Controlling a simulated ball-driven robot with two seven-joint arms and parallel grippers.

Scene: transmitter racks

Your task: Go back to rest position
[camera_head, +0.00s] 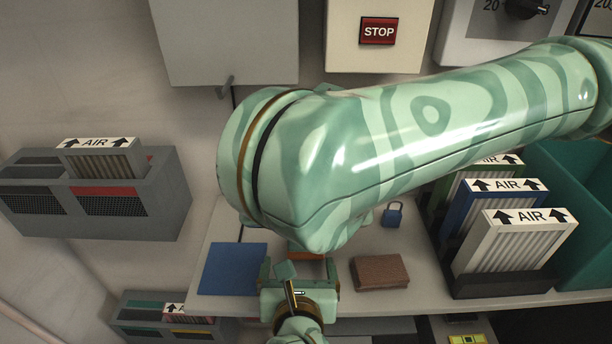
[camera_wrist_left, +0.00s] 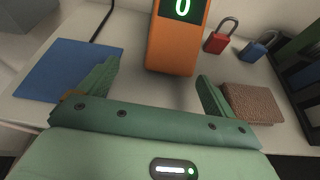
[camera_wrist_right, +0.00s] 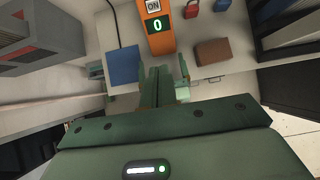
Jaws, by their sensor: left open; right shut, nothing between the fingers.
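My left gripper (camera_head: 298,275) is open and empty at the bench's front edge, between a blue mat and a brown block. In the left wrist view its spread fingers (camera_wrist_left: 158,72) stand in front of an orange meter (camera_wrist_left: 172,45) reading 0, apart from it. My right arm (camera_head: 430,125) crosses the middle of the head view from the right and hides most of the meter. The right gripper does not show in the head view. In the right wrist view its fingers (camera_wrist_right: 158,80) are shut with nothing between them, close to my left gripper (camera_wrist_right: 183,75).
The bench carries the blue mat (camera_head: 232,268), brown block (camera_head: 380,271) and a blue padlock (camera_head: 393,214). A red padlock (camera_wrist_left: 221,38) stands beside the meter. AIR filters (camera_head: 515,243) stand in a rack at right. A grey filter housing (camera_head: 150,205) is on the left wall.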

